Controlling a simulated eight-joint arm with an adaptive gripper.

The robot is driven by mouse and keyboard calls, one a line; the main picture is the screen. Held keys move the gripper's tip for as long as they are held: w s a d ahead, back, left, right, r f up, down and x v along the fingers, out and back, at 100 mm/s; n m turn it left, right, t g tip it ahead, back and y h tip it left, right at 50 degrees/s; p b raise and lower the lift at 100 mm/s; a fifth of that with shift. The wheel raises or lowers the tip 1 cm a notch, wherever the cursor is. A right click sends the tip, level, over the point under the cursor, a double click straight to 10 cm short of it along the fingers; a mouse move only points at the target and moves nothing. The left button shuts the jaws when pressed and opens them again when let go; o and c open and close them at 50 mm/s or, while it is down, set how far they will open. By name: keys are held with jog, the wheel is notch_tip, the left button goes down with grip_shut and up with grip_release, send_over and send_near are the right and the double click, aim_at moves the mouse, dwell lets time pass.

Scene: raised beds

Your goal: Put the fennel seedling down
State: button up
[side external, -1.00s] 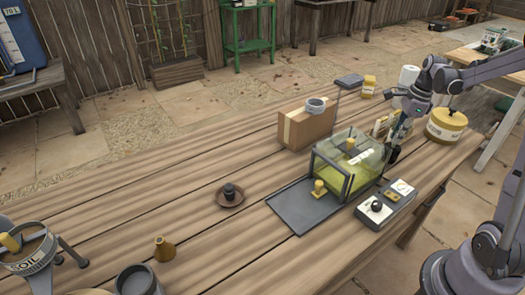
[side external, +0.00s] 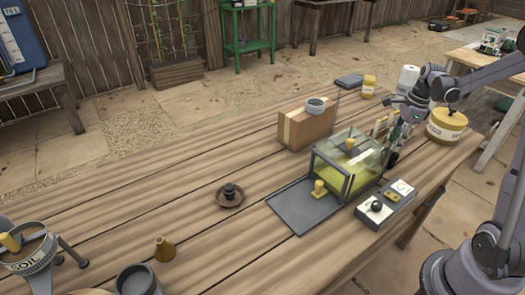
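My gripper (side external: 391,158) points down just right of the glass-sided box (side external: 365,165), close to the tabletop behind the grey control box. Its fingers are small and dark here, and I cannot tell whether they are open or shut. I cannot make out the fennel seedling for sure. A small pale-green patch shows by the gripper, but it is too small to identify.
A grey control box (side external: 372,219) with a knob stands in front of the gripper. A dark tray (side external: 290,208) lies left of the glass-sided box. A cardboard box (side external: 306,128) and yellow round tub (side external: 447,128) stand behind. The table's left middle is mostly clear.

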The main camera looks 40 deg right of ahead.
notch_tip(320, 180, up, 11)
jog(key=s+d, duration=0.1)
jog(key=a+r+n+t+h, duration=0.2)
jog(key=a+r+n+t, duration=0.1)
jog(key=a+n, duration=1.3)
jog(key=s+a+f+n+t, duration=0.1)
jog(key=s+a+f+n, duration=0.1)
jog(key=a+n, duration=0.3)
jog(key=s+a+f+n+t, duration=0.2)
jog(key=a+n, duration=0.4)
jog(key=a, duration=0.3)
jog(key=shift+s+y, duration=0.35)
jog(key=shift+y, duration=0.05)
